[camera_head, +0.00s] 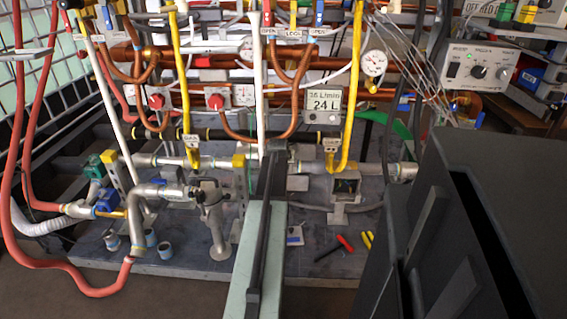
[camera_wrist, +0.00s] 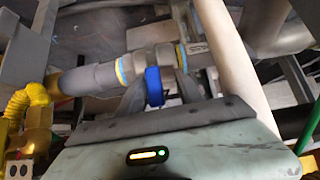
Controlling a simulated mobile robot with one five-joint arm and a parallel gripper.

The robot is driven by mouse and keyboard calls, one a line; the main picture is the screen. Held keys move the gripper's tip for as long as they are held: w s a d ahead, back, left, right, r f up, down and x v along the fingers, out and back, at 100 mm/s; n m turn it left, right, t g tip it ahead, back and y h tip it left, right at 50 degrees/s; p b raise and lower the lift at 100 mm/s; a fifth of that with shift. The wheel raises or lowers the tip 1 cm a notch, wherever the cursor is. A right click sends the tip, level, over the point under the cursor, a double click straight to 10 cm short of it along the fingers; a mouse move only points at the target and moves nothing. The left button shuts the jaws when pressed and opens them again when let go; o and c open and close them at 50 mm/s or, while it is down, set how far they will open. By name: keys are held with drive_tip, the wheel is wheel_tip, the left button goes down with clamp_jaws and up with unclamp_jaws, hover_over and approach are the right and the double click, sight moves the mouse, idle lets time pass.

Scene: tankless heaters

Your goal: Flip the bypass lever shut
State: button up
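In the wrist view a blue lever (camera_wrist: 154,87) hangs below a grey pipe joint with yellow and blue bands; it seems to be the bypass lever. The fingers of my gripper (camera_wrist: 157,88) stand apart on either side of it, with a gap showing on its right. I cannot tell whether either finger touches it. In the head view my pale green and black arm reaches forward to the grey pipe (camera_head: 310,166). My fingertips and this lever cannot be made out there.
A yellow gas pipe (camera_head: 352,95) and a white vertical pipe (camera_wrist: 222,55) stand close to the reach. A gauge (camera_head: 374,64), a 24 L display (camera_head: 324,103) and a control box (camera_head: 480,66) are above. Red and black handled tools (camera_head: 334,248) lie on the grey base plate (camera_head: 185,262).

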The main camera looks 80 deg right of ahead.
drive_tip(key=shift+s, duration=0.15)
drive_tip(key=shift+s+a+r+p, duration=0.1)
drive_tip(key=shift+r+p, duration=0.2)
drive_tip(key=p+v, duration=0.5)
drive_tip(key=v, duration=0.2)
drive_tip(key=shift+a, duration=0.1)
